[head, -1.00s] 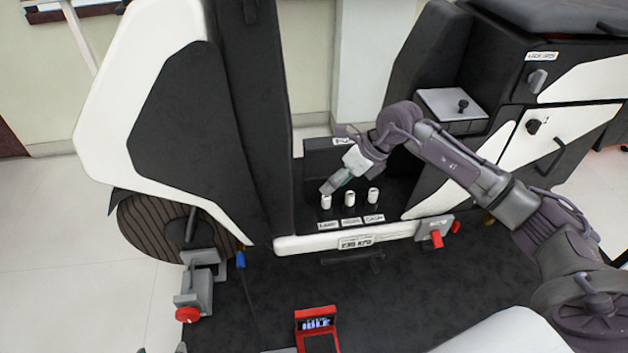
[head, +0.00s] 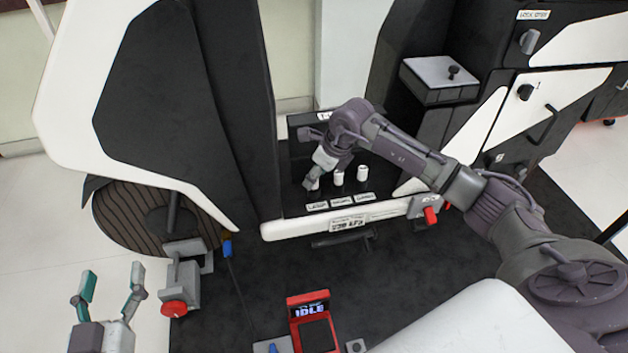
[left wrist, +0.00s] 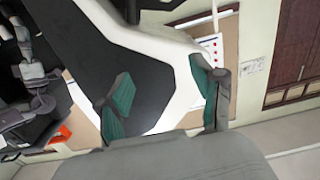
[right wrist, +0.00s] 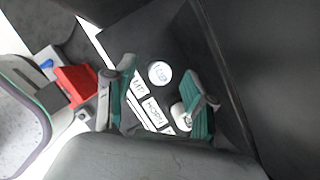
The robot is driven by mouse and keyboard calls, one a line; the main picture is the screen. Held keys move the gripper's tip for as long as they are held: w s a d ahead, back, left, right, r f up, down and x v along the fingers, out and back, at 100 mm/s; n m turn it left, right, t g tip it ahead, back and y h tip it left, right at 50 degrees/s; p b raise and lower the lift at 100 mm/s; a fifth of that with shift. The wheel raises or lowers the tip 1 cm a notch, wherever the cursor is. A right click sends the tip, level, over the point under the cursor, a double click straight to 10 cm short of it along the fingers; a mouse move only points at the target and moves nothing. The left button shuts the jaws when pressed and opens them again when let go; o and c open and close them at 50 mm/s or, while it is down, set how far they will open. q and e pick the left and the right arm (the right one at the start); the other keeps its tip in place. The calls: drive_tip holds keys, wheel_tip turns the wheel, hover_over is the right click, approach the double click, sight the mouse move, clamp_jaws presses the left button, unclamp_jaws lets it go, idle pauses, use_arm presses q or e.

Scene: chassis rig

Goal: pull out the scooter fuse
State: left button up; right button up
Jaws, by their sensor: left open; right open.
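Three white cylindrical fuses stand in a row on the black floorboard of the scooter (head: 150,120): the left fuse (head: 312,184), the middle fuse (head: 338,178) and the right fuse (head: 363,172). Small white labels (head: 341,201) lie in front of them. My right gripper (head: 316,174) is open at the left fuse and partly hides it. In the right wrist view one fuse (right wrist: 159,73) shows its round top between the open fingers, and another (right wrist: 179,114) is partly behind a finger. Contact cannot be told. My left gripper (head: 106,285) is open and empty at lower left.
A red display box (head: 311,312) reading IDLE stands on the black mat in front. A clamp with a red knob (head: 174,308) is at left, and another red knob (head: 431,215) is at right.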

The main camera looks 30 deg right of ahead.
use_arm(q)
drive_tip(key=shift+d+r+t+h, duration=0.15)
drive_tip(key=shift+r+t+h, duration=0.15)
drive_tip(key=shift+r+t, duration=0.7)
use_arm(e)
drive_tip(key=shift+x, duration=1.05)
use_arm(q)
drive_tip(key=shift+r+g, duration=0.25)
drive_tip(key=shift+g, duration=0.05)
use_arm(e)
clamp_jaws()
use_arm(q)
drive_tip(key=shift+f, duration=0.15)
use_arm(e)
drive_tip(key=shift+r, duration=0.15)
